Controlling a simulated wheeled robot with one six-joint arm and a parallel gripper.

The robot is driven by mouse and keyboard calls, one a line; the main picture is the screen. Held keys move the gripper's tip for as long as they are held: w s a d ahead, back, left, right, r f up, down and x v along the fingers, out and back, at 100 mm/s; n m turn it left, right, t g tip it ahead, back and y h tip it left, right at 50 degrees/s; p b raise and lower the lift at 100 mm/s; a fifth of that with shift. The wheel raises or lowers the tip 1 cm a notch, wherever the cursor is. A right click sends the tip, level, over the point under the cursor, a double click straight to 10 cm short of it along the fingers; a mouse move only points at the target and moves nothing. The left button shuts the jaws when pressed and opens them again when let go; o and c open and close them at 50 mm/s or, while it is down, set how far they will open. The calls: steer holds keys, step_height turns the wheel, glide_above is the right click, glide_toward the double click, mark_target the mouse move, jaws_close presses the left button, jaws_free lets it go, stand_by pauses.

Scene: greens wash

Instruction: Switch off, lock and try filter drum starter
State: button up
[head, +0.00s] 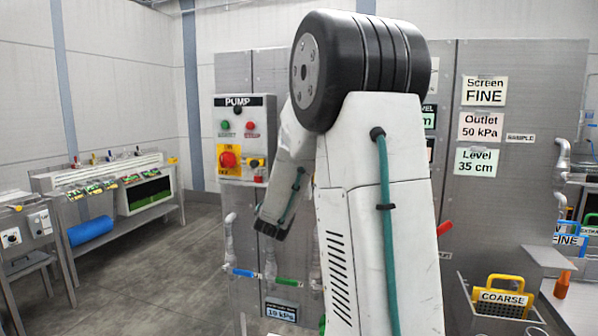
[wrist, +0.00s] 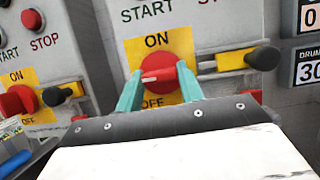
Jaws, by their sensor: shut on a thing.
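In the wrist view, my gripper (wrist: 160,82) has its two teal fingers closed around the sides of a red rotary switch knob (wrist: 153,68). The knob sits on a yellow plate (wrist: 133,50) marked ON above and OFF below left. Its pale mark lies roughly level, towards the left. A yellow bar with a black knob (wrist: 263,58) sticks out to the right of the switch. START lettering shows above. The box's name is out of view. In the head view my arm hides my gripper and this starter.
The PUMP starter (head: 240,138), with its own red switch, stands left of my arm; a similar box (wrist: 35,75) shows left in the wrist view. A DRUM display (wrist: 309,73) is at right. A yellow COARSE screen (head: 503,297) stands lower right. Open floor lies left.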

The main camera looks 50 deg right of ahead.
steer(key=o, duration=1)
steer(key=shift+a+f, duration=0.1)
steer(key=v, duration=0.7)
steer(key=shift+s+a+f, duration=0.1)
steer(key=shift+s+a, duration=0.1)
steer(key=shift+a, duration=0.1)
